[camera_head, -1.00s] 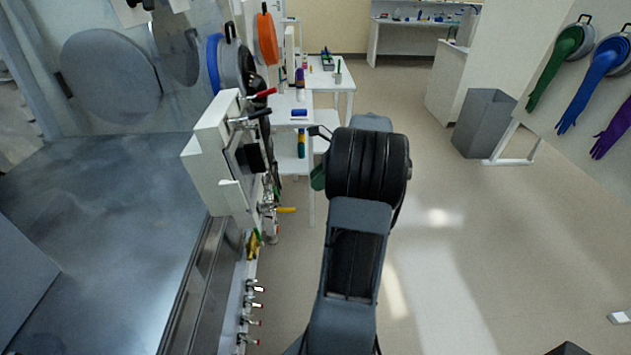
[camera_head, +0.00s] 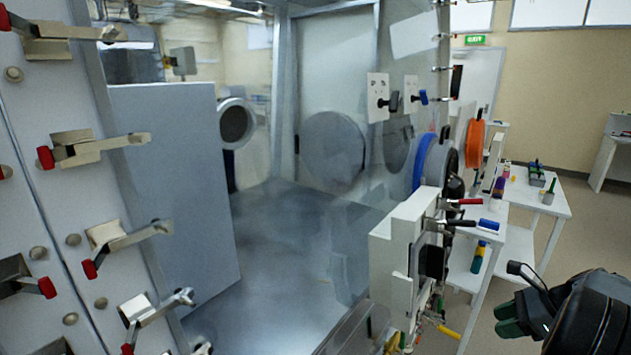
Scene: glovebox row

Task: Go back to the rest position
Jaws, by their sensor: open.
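My gripper (camera_head: 504,319) shows at the lower right, with dark green fingertips pointing left. Its jaws are open and nothing shows between them. It hangs in free space right of the white latch block (camera_head: 396,262) on the glovebox front, apart from it. My dark arm links fill the lower right corner and run out of the frame, so most of the arm is hidden.
A glovebox wall with several red-tipped clamps (camera_head: 95,150) stands close on the left. A blue-grey door panel (camera_head: 175,190) stands beside it. White tables (camera_head: 535,205) with bottles are behind my gripper. Blue (camera_head: 425,160) and orange (camera_head: 474,145) ring ports project nearby. Floor is open at right.

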